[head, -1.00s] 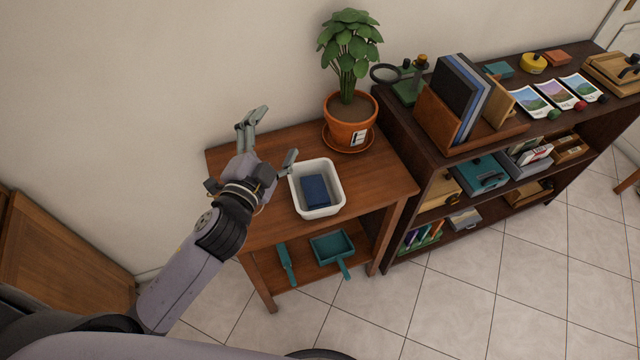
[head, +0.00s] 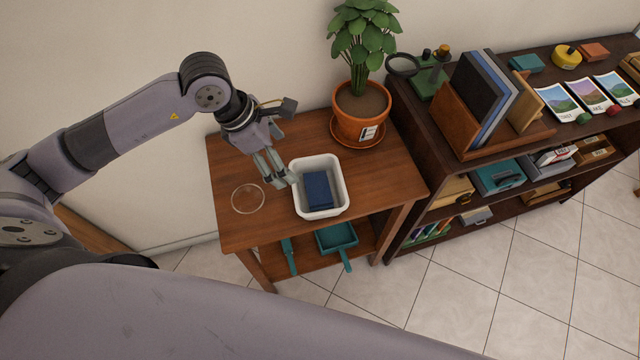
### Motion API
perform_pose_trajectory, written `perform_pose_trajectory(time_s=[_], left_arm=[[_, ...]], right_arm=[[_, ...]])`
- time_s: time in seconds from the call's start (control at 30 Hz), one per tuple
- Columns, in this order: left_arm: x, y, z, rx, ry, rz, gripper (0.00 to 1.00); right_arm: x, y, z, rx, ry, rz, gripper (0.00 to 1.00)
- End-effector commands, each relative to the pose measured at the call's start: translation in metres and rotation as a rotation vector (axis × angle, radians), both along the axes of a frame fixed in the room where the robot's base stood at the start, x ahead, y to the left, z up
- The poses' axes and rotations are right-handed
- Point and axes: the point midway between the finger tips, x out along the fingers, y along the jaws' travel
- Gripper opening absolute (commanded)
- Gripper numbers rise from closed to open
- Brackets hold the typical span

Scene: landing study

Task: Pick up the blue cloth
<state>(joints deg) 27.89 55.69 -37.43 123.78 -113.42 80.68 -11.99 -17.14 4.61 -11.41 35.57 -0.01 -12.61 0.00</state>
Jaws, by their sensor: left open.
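The blue cloth (head: 318,188) lies folded inside a white tub (head: 338,206) on the wooden side table (head: 390,180). My left gripper (head: 284,178) is open and empty, its fingers pointing down just left of the tub. Its fingertips are close to the tub's left rim; I cannot tell whether they touch it. The cloth is not between the fingers. My right gripper is not in view.
A clear round dish or ring (head: 248,198) lies on the table left of the tub. A potted plant (head: 360,112) stands behind the tub. A dustpan (head: 337,238) and a brush (head: 289,257) lie on the lower shelf. A dark bookshelf (head: 440,148) adjoins on the right.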

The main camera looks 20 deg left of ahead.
Motion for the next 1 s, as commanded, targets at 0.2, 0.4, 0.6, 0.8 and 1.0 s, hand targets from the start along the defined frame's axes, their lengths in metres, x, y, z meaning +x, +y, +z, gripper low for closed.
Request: perform_pose_trajectory(time_s=[0.2,0.4,0.6,0.8,1.0], left_arm=[[0.006,-0.017,-0.039,-0.006,0.009,-0.001,0.84],[0.014,-0.032,-0.078,-0.007,0.007,-0.001,0.84],[0.019,-0.040,-0.103,-0.006,0.004,0.000,0.84],[0.022,-0.046,-0.114,-0.007,0.006,0.000,0.84],[0.030,-0.058,-0.141,-0.008,0.006,0.000,0.84]], right_arm=[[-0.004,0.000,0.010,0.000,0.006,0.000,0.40],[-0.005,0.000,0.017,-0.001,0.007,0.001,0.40],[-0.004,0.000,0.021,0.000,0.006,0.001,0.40],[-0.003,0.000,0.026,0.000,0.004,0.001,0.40],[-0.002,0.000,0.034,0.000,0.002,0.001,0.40]])
